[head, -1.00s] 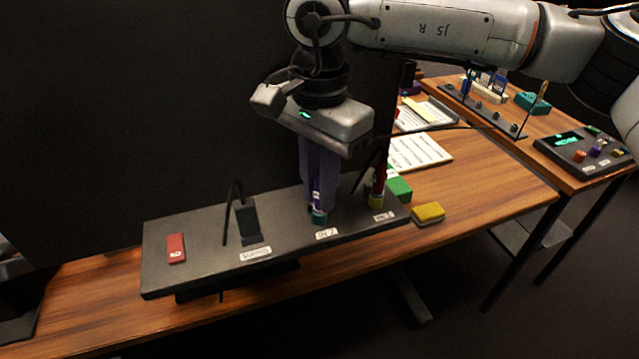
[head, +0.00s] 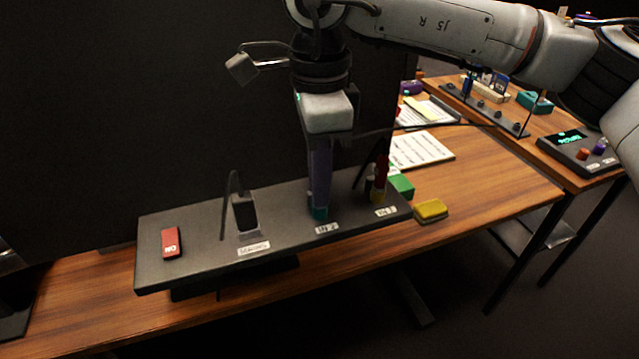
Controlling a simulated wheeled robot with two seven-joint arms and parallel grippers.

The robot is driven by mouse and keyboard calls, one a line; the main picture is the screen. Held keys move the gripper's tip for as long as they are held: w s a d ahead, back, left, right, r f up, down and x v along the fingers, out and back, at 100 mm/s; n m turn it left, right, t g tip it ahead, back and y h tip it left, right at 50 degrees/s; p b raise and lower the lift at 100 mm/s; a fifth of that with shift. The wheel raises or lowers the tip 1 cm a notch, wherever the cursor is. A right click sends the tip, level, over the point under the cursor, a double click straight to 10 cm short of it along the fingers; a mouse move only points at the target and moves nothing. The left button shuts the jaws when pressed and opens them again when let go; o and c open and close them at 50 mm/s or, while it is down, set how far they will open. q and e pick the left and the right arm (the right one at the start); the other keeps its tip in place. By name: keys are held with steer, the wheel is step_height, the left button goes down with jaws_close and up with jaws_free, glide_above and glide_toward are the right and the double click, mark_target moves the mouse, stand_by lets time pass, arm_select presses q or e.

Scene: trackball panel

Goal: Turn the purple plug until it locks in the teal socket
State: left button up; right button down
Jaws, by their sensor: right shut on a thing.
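The teal socket (head: 319,213) stands on the dark panel (head: 190,222), above a small white label. My right gripper (head: 320,192) points straight down over it, its purple-grey fingers shut on the purple plug. The plug is almost wholly hidden by the fingers, and I cannot tell how deep it sits in the socket. The fingertips are right at the top of the socket. My left gripper is not in view.
A green block (head: 401,186) and a yellow sponge (head: 431,210) lie to the right on the wooden table.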

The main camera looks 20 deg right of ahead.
steer(key=shift+m, duration=0.5)
steer(key=c, duration=1.7)
jaws_free()
steer(key=shift+o, duration=0.2)
